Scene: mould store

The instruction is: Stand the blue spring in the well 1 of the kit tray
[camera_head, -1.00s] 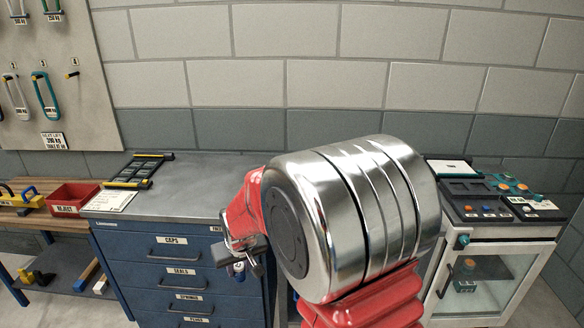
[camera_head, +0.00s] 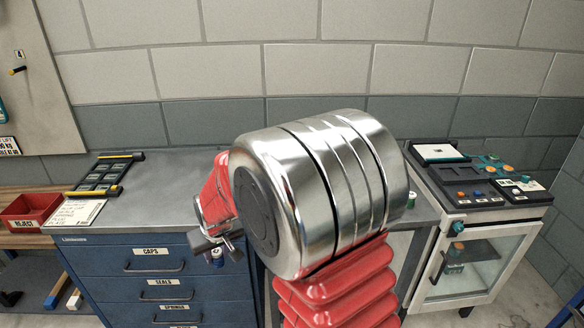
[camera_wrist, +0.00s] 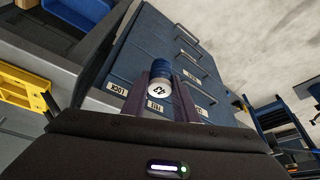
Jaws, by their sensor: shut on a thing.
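My gripper (camera_head: 216,246) is in front of the blue drawer cabinet, near its upper right corner. In the wrist view its fingers (camera_wrist: 161,82) are shut on a small round blue piece (camera_wrist: 161,69) with a white numbered end, which looks like the blue spring. In the head view the held piece is small and mostly hidden by the jaws. The black tray with yellow ends (camera_head: 104,175), which looks like the kit tray, lies on the cabinet top at the left, apart from my gripper. Its well numbers are too small to read.
The cabinet top (camera_head: 170,185) is mostly clear, with a printed card (camera_head: 76,212) before the tray. A red reject bin (camera_head: 30,210) stands at the left. A white glass-door cabinet (camera_head: 470,265) with dark trays on top stands at the right. My arm hides the middle.

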